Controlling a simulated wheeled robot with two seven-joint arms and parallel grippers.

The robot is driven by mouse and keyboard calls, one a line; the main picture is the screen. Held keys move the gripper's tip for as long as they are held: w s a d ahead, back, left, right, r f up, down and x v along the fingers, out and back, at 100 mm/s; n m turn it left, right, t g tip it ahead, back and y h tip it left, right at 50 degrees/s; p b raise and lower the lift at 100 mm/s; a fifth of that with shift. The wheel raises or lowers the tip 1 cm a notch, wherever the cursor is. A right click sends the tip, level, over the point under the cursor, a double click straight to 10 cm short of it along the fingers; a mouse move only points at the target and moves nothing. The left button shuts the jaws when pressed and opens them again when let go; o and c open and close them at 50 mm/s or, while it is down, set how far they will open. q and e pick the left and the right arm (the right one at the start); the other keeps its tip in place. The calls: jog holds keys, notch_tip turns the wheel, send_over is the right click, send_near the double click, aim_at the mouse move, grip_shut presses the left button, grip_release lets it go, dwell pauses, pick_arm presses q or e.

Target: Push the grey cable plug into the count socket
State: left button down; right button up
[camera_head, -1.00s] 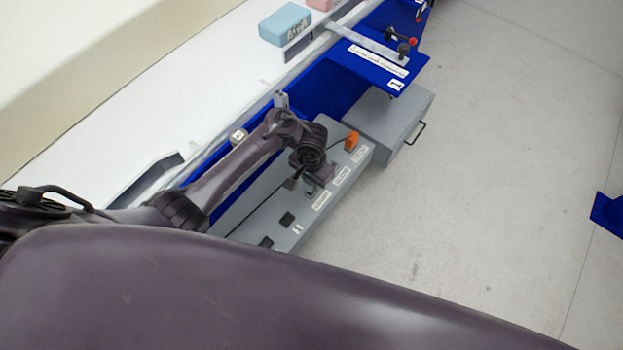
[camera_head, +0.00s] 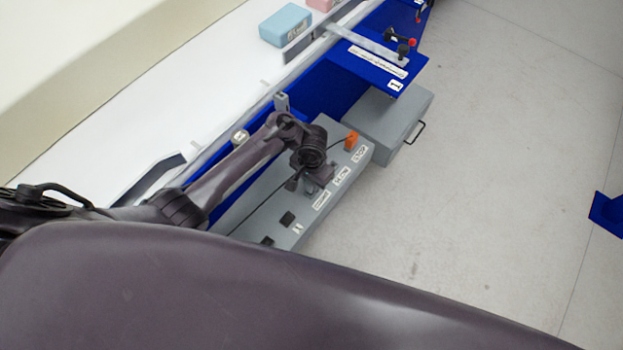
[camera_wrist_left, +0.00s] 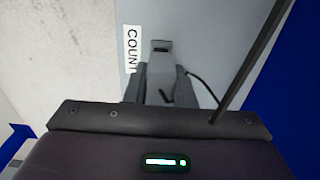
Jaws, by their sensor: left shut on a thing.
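My left gripper (camera_wrist_left: 160,82) is shut on the grey cable plug (camera_wrist_left: 161,70), which sits between its fingers in the left wrist view. A dark socket (camera_wrist_left: 160,43) beside the white COUNT label (camera_wrist_left: 132,48) lies just ahead of the plug, in line with it. I cannot tell whether the plug tip is touching or inside it. In the head view my left gripper (camera_head: 302,186) is low over the grey panel box (camera_head: 262,212), near the COUNT label (camera_head: 322,199); my wrist partly hides the plug and socket. My right gripper is not in view.
An orange plug (camera_head: 351,141) stands on the panel near the STOP label (camera_head: 360,154). Dark square sockets (camera_head: 287,219) lie nearer me. A thin dark cable crosses the panel. A grey box with a handle (camera_head: 390,128) stands beyond, and a blue wall runs along the left.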

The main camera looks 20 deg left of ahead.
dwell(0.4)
pick_arm(q)
jog(key=shift+f+b, duration=0.6)
jog(key=shift+f, duration=0.3)
jog(key=c, duration=1.1)
grip_release()
jog(key=shift+c, duration=0.2)
jog(key=shift+r, duration=0.1)
jog(key=shift+r+p, duration=2.95)
jog(key=shift+p, duration=0.85)
